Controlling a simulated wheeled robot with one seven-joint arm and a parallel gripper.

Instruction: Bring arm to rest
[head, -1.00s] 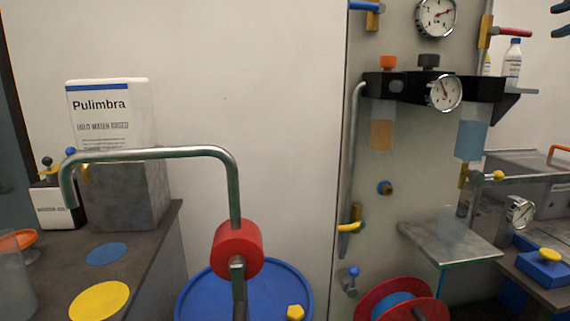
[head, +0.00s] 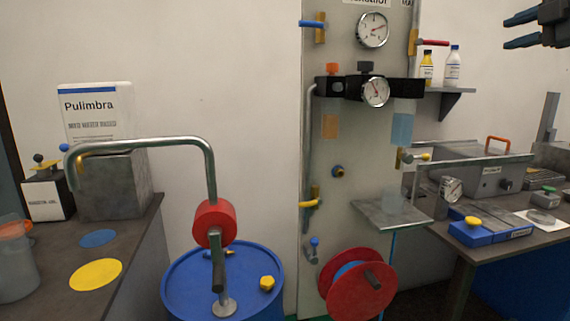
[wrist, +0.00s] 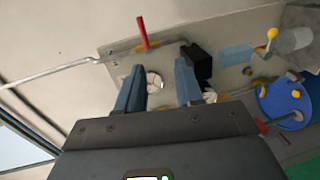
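My gripper (head: 511,31) shows at the top right edge of the head view, raised in front of the bare wall and above the bench. Its two dark blue fingers point left. In the wrist view my gripper (wrist: 159,66) has its fingers spread apart with nothing between them; a round gauge (wrist: 154,83) on the panel shows through the gap, farther off. The fingers touch nothing that I can see. The rest of my arm is mostly out of the head view.
Below the gripper are a shelf with two bottles (head: 453,66) and a right-hand bench with a grey tank (head: 465,178). The panel (head: 345,240) with gauges and hose reel (head: 362,285) stands mid-right. A blue drum (head: 180,285) with a hand pump stands left of it.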

